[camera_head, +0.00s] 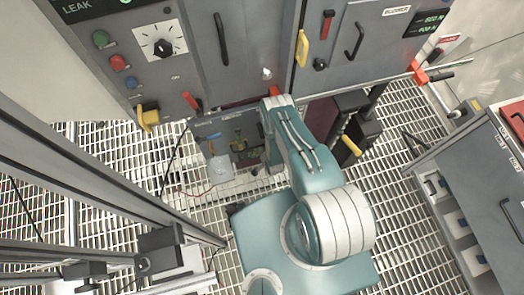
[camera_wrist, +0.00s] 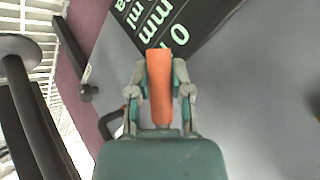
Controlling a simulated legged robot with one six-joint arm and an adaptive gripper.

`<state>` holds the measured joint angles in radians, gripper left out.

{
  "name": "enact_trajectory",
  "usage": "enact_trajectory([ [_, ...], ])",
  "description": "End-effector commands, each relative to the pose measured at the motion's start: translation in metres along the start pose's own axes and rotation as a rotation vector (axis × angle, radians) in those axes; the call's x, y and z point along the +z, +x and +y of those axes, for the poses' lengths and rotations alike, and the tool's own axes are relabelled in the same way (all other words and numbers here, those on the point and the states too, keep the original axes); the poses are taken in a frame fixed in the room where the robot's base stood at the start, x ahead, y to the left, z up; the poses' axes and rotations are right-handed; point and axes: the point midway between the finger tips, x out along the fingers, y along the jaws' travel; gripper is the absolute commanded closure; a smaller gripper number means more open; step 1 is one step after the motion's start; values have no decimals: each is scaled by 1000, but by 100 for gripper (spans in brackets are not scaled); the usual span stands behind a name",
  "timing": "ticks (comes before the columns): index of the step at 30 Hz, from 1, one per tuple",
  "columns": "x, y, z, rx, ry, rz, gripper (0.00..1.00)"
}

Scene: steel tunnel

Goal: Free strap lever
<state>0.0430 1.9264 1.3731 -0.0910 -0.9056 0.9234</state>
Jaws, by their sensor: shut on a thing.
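In the wrist view my gripper (camera_wrist: 160,88) has its two fingers closed on either side of an orange, rounded bar (camera_wrist: 159,100). The bar lies lengthwise between the fingers and its end sticks out past the tips. It looks like a lever handle; no strap can be made out on it. In the head view my teal arm reaches up to the front of the grey cabinet. My fingertips cannot be made out there. A small red-orange piece (camera_head: 276,91) shows at the arm's far end; I cannot tell if it is the same bar.
A grey cabinet (camera_head: 225,75) with knobs, buttons and handles stands ahead. An orange-red fitting (camera_head: 417,72) sits at its right corner. A dark post with a yellow handle (camera_head: 351,146) stands right of my arm. A grey drawer unit (camera_head: 470,170) is at right. The floor is metal grating.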

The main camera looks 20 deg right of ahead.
Motion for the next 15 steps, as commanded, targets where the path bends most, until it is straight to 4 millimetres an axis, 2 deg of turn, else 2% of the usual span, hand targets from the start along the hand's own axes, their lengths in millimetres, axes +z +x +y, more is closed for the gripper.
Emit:
enact_trajectory([
  [12, -1, 2, 2, 21, -29, 24, 100],
  [13, -1, 2, 2, 21, -29, 24, 65],
  [15, -1, 2, 3, 21, -29, 23, 38],
])
